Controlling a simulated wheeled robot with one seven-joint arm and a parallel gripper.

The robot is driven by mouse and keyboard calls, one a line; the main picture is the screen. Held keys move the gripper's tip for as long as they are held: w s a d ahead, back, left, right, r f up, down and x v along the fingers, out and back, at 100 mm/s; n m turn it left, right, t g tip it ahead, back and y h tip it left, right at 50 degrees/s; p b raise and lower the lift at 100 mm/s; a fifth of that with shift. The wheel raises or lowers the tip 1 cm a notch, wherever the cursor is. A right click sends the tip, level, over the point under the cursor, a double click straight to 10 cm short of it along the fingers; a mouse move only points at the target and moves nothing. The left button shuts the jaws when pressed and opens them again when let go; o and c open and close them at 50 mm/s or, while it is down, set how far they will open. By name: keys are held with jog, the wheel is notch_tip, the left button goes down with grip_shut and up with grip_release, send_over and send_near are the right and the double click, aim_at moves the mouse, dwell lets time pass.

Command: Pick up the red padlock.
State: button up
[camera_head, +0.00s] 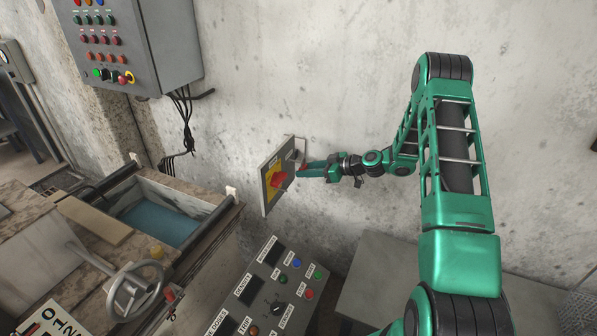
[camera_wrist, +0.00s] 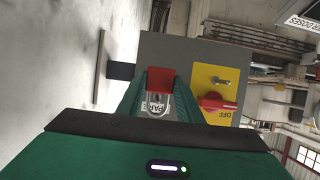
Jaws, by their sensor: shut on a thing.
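The red padlock (camera_wrist: 160,76) shows in the wrist view between the two fingers of my gripper (camera_wrist: 160,84). Its red body is held near the fingertips, and a pale metal shackle shows below it in the picture. My gripper is shut on the padlock, in front of a grey switch panel (camera_wrist: 190,48). In the head view my gripper (camera_head: 306,170) is at the right side of that panel, and the padlock is mostly hidden there. I cannot tell whether the shackle still touches the panel.
A red rotary switch (camera_wrist: 212,102) on a yellow plate (camera_wrist: 214,77) sits just right of the fingers in the wrist view. In the head view, a sloped button console (camera_head: 262,300) stands below, a control box (camera_head: 150,50) hangs upper left, and a handwheel (camera_head: 135,290) is lower left.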

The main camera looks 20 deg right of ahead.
jog(key=s+d, duration=1)
jog(key=shift+s+d, duration=0.2)
jog(key=shift+s, duration=0.05)
jog(key=shift+r, duration=0.45)
jog(key=shift+s+d, duration=1.65)
jog(key=shift+d, duration=0.05)
dwell(0.5)
jog(key=shift+s+d, duration=2.05)
dwell(0.3)
jog(key=w+a+f, duration=0.2)
jog(key=a, duration=0.9)
jog(key=w+a+f, duration=0.3)
jog(key=a, duration=0.8)
jog(key=shift+w+f, duration=0.2)
jog(key=shift+w, duration=0.1)
